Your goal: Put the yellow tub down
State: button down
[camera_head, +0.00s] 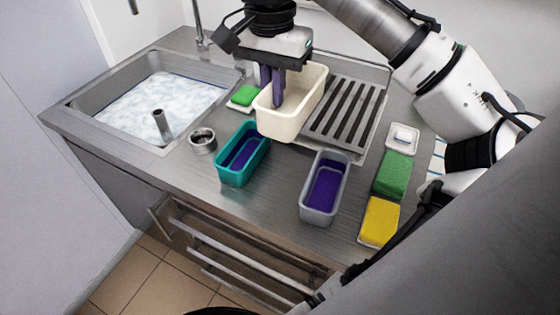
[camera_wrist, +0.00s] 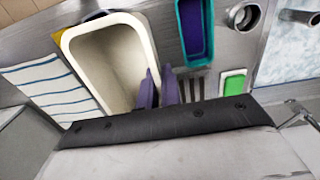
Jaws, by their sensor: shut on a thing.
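The yellow tub (camera_head: 284,125), pale cream and empty, is upright near the drain rack in the head view. My gripper (camera_head: 271,88) is shut on its left wall, with purple fingers on either side of the wall. The tub appears raised above the counter. In the wrist view, the tub (camera_wrist: 108,62) looks large and close, and my gripper (camera_wrist: 158,90) grips its rim at the right. The tub's underside and the surface right below it are hidden.
A teal tub (camera_head: 221,167) and a grey tub (camera_head: 307,205) stand in front. A slatted drain rack (camera_head: 345,112) is behind right. Green (camera_head: 394,172) and yellow (camera_head: 380,220) sponges lie right. A sink (camera_head: 110,88) and metal ring (camera_head: 203,140) are left. Bare counter (camera_head: 270,195) lies between the front tubs.

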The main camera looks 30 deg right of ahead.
notch_tip(320, 180, down, 18)
jog(key=shift+r+p, duration=0.15)
jog(key=shift+p, duration=0.4)
jog(key=c, duration=1.6)
grip_release()
notch_tip(320, 180, up, 12)
jog(key=b, duration=0.1)
jog(key=shift+a, duration=0.15)
